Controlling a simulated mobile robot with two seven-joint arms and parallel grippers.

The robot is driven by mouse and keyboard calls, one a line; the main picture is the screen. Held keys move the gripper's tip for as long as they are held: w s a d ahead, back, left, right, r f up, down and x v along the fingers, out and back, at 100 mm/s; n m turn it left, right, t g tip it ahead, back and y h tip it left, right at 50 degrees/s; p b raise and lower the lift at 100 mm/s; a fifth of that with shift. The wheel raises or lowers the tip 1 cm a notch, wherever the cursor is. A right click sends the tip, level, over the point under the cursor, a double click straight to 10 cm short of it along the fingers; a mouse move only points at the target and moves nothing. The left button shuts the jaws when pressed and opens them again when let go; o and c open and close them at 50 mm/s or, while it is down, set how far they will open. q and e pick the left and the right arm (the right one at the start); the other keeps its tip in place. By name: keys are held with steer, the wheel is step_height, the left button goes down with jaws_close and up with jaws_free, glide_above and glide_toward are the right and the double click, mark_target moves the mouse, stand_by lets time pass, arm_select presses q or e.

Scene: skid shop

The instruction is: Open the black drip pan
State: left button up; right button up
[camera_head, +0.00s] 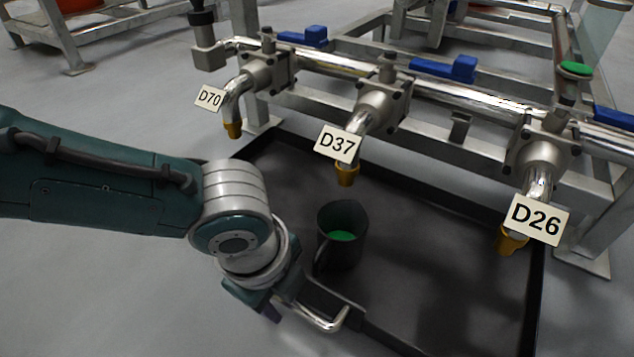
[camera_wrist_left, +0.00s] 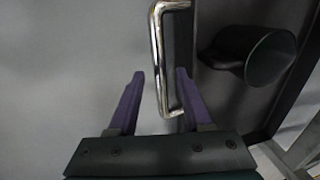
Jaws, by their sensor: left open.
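The black drip pan (camera_head: 430,270) lies on the floor under the pipe frame, a wide shallow tray with a low rim. A silver bar handle (camera_head: 325,322) is on its near edge. The handle also shows in the left wrist view (camera_wrist_left: 160,55), where its lower end lies between my two purple fingers. My left gripper (camera_head: 272,310) is at the handle's left end in the head view. Its fingers (camera_wrist_left: 160,98) are apart, one on each side of the bar, and not closed on it. My right gripper is in neither view.
A dark jug (camera_head: 342,250) with green contents stands in the pan behind the handle. Above the pan hang outlets tagged D70 (camera_head: 209,97), D37 (camera_head: 337,144) and D26 (camera_head: 538,218), with brass-coloured tips. Blue valve levers (camera_head: 445,69) sit on the frame. Grey floor is clear at the lower left.

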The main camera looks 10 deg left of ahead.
arm_select(q)
jaws_close()
stand_by(0.4)
stand_by(1.0)
